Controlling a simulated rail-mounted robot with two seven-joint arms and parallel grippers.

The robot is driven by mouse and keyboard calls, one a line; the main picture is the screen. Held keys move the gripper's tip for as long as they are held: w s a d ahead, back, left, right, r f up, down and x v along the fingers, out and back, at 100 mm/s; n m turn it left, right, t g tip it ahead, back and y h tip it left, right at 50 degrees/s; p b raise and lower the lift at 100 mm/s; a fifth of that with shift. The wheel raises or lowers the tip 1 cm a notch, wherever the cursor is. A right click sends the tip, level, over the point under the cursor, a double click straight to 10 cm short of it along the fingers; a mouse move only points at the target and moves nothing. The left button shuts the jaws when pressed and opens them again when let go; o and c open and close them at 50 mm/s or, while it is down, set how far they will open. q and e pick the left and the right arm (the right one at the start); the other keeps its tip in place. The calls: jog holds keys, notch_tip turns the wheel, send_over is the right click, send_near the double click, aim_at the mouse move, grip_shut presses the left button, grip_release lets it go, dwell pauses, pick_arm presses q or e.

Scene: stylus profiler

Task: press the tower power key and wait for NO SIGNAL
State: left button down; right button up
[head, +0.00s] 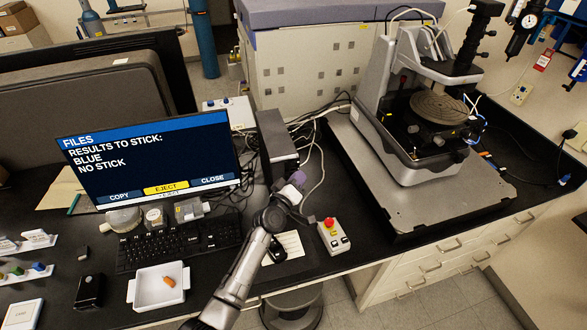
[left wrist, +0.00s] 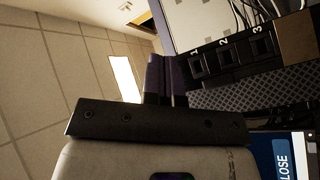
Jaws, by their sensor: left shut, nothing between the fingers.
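The black computer tower (head: 277,140) stands right of the monitor. In the left wrist view its front (left wrist: 225,55) shows slots numbered 1, 2 and 3 beside a mesh grille. I cannot make out the power key in either view. My left gripper (head: 297,178) is just in front of the tower, with purple fingertips closed together and empty; they also show in the left wrist view (left wrist: 165,78). I cannot tell whether they touch the tower. The monitor (head: 150,160) is lit and reads FILES, RESULTS TO STICK: BLUE, NO STICK, with EJECT highlighted yellow. My right gripper is out of view.
A keyboard (head: 180,243) lies below the monitor. A white tray (head: 142,302) holds a small orange item. A control box with a red button (head: 333,238) sits right of my left arm. The profiler (head: 415,110) stands farther right on a metal plate. Loose cables run behind the tower.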

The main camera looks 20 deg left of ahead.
aim_at(293, 164)
pick_arm(q)
jog(key=shift+w+a+b, duration=0.35)
jog(key=shift+w+a, duration=0.2)
jog(key=shift+w, duration=0.05)
dwell(0.4)
dwell(0.8)
jog(key=shift+w, duration=0.15)
dwell(0.6)
jog(key=shift+w+a+b, duration=0.2)
jog(key=shift+b, duration=0.15)
jog(key=shift+a, duration=0.1)
dwell(0.3)
